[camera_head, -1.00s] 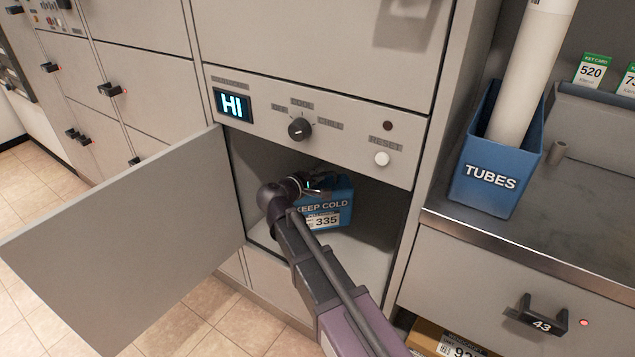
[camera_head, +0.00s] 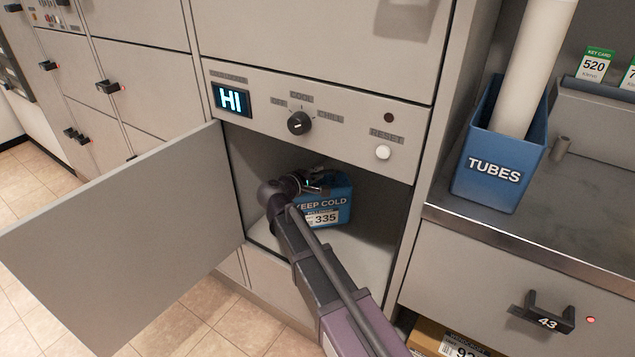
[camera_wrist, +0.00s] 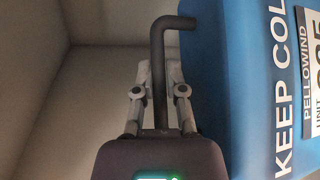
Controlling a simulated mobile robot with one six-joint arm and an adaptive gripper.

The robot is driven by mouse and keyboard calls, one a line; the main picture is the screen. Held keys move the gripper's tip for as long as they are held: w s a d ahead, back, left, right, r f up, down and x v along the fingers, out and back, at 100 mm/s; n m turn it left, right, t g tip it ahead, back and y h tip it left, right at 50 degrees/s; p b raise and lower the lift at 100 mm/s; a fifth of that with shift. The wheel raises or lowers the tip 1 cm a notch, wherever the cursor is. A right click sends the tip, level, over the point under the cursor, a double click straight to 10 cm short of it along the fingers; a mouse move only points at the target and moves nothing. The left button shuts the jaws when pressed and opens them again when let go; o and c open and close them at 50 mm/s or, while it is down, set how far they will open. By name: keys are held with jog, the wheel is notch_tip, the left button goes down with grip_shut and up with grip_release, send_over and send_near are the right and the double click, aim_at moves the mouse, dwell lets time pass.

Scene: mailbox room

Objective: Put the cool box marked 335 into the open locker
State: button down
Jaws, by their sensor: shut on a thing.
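The blue cool box (camera_head: 334,205), marked KEEP COLD and 335, is inside the open locker (camera_head: 372,235), partly hidden by my arm. My gripper (camera_wrist: 160,80) is shut on that handle. In the head view my gripper (camera_head: 318,184) is at the top of the box, within the locker. Whether the box rests on the locker floor is hard to tell. The locker door (camera_head: 130,235) stands wide open to the left.
Above the opening are a display reading HI (camera_head: 232,99), a dial (camera_head: 299,123) and a white reset button (camera_head: 383,152). A blue TUBES bin (camera_head: 492,172) stands on the counter at right. Drawer 43 (camera_head: 543,320) is below it, with a brown parcel (camera_head: 430,337) lower down.

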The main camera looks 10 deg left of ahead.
jog(key=shift+f+b, duration=0.65)
jog(key=shift+f, duration=0.35)
jog(key=c, duration=0.7)
grip_release()
jog(key=p+v, duration=0.2)
jog(key=v, duration=1)
jog(key=shift+p, duration=0.3)
